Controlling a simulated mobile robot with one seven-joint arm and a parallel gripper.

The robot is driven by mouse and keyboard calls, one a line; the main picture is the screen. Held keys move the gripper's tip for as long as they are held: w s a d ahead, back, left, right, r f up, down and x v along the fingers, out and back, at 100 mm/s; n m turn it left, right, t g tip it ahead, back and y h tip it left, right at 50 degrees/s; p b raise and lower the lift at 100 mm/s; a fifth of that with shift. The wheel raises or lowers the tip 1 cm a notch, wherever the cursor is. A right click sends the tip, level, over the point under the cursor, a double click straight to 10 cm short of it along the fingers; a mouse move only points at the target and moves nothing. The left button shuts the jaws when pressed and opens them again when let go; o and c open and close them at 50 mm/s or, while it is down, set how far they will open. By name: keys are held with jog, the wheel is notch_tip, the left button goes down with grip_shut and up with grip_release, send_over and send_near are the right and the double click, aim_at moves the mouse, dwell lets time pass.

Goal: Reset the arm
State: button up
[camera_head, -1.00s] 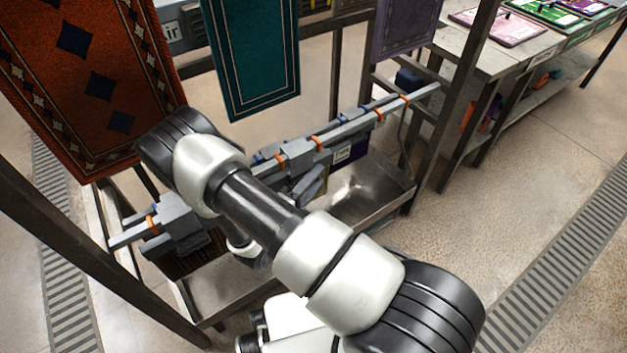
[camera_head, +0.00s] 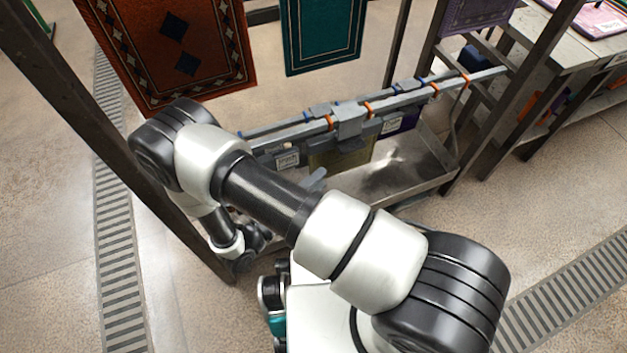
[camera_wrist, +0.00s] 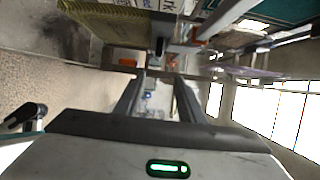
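The task names no object besides my arm. My arm crosses the head view from the lower right to a bent elbow at the left, with the wrist tucked below the elbow. In the head view the gripper's fingers cannot be made out. In the wrist view my gripper (camera_wrist: 160,78) shows two fingers set apart, with a clear gap and nothing held between them.
A metal rack with a grey clamp rail (camera_head: 350,122) and a metal trough (camera_head: 425,165) stands behind my arm. An orange rug (camera_head: 185,50) and a teal rug (camera_head: 325,30) hang beyond. A workbench (camera_head: 545,45) stands upper right. Floor lies open at the lower left.

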jog(key=shift+s+a, duration=0.15)
jog(key=shift+r, duration=0.1)
jog(key=s+d+r+m+g+y, duration=0.2)
jog(key=d+r+m+g+y, duration=0.15)
jog(key=r+m, duration=0.65)
jog(key=s+d+r+m+g+y, duration=0.2)
jog(key=d+r+m+g, duration=0.25)
jog(key=r+m, duration=0.6)
jog(key=s+d+r+m+g+y, duration=0.2)
jog(key=d+r+m+g+y, duration=0.15)
jog(key=r+m, duration=0.6)
jog(key=s+r+m+t+y+p, duration=0.2)
jog(key=r+m+p, duration=0.5)
jog(key=r+p, duration=0.5)
jog(key=s+a+r+m+t+y+p, duration=0.1)
jog(key=r+m+t+y+p, duration=0.1)
jog(key=r+m+p, duration=0.5)
notch_tip(320, 180, up, 14)
jog(key=t+p, duration=0.1)
jog(key=p, duration=0.5)
jog(key=shift+s+a+y, duration=0.15)
jog(key=shift+s+y, duration=0.25)
